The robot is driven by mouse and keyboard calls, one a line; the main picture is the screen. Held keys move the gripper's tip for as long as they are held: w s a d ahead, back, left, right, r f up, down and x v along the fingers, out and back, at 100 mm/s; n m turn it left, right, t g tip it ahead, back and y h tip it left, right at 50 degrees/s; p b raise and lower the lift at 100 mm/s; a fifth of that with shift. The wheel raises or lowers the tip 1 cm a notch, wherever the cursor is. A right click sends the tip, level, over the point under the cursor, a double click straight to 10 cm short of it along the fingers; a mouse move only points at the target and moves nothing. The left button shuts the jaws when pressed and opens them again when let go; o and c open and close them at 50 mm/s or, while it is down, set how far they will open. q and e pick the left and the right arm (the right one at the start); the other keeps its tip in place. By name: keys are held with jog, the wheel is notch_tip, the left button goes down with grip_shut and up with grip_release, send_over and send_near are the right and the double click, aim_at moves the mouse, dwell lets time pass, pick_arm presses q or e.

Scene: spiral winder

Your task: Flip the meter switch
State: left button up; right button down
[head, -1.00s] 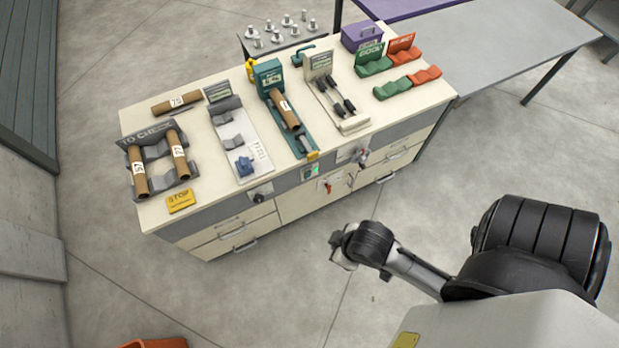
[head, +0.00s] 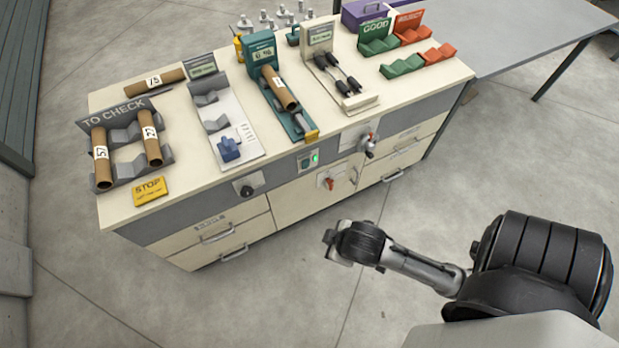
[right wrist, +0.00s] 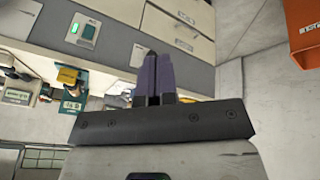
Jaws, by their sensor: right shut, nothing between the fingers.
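The bench front carries a small switch plate with a green lit lamp (head: 310,160), a black knob (head: 246,190), a red handle (head: 328,183) and a red-tipped lever (head: 370,145). I cannot tell for certain which is the meter switch. A teal meter (head: 263,54) with a lit display holds a brown tube on the bench top. My right gripper (head: 333,243) hangs in front of the bench, apart from it. In the right wrist view its dark fingers (right wrist: 155,68) are shut and empty, with the green-lit plate (right wrist: 87,32) at upper left. My left gripper is out of view.
The bench (head: 290,150) has drawers with protruding handles below. A TO CHECK rack (head: 124,132) with tubes, a yellow STOP plate (head: 150,190) and green and red cradles (head: 400,66) stand on top. An orange container (right wrist: 303,28) shows in the right wrist view. The floor before the bench is clear.

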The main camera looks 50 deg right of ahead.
jog(key=w+d+f+h+b, duration=0.2)
jog(key=d+f+b, duration=0.2)
jog(key=f+b, duration=0.35)
jog(key=w+d+f+n+t+h+b, duration=0.1)
jog(key=w+d+f+h+b, duration=0.1)
jog(key=d+f+b, duration=0.45)
jog(key=w+d+f+h+b, duration=0.2)
jog(key=d+f+b, duration=0.1)
jog(key=f+b, duration=0.55)
jog(key=w+d+f+n+t+h+b, duration=0.1)
jog(key=w+d+f+n+t+h, duration=0.15)
jog(key=d, duration=0.25)
jog(key=w+d+f+n+t+h+b, duration=0.1)
jog(key=w+d+n+t+h, duration=0.1)
jog(key=w+d+t+h, duration=0.15)
jog(key=a+n+t+y, duration=0.1)
jog(key=t, duration=0.1)
jog(key=w+n+t+y, duration=0.1)
jog(key=t+y, duration=0.1)
jog(key=w+a+r+n+t+y, duration=0.1)
jog(key=n+t, duration=0.1)
jog(key=shift+w+a+r, duration=0.1)
jog(key=shift+w+a, duration=0.05)
jog(key=shift+a, duration=0.15)
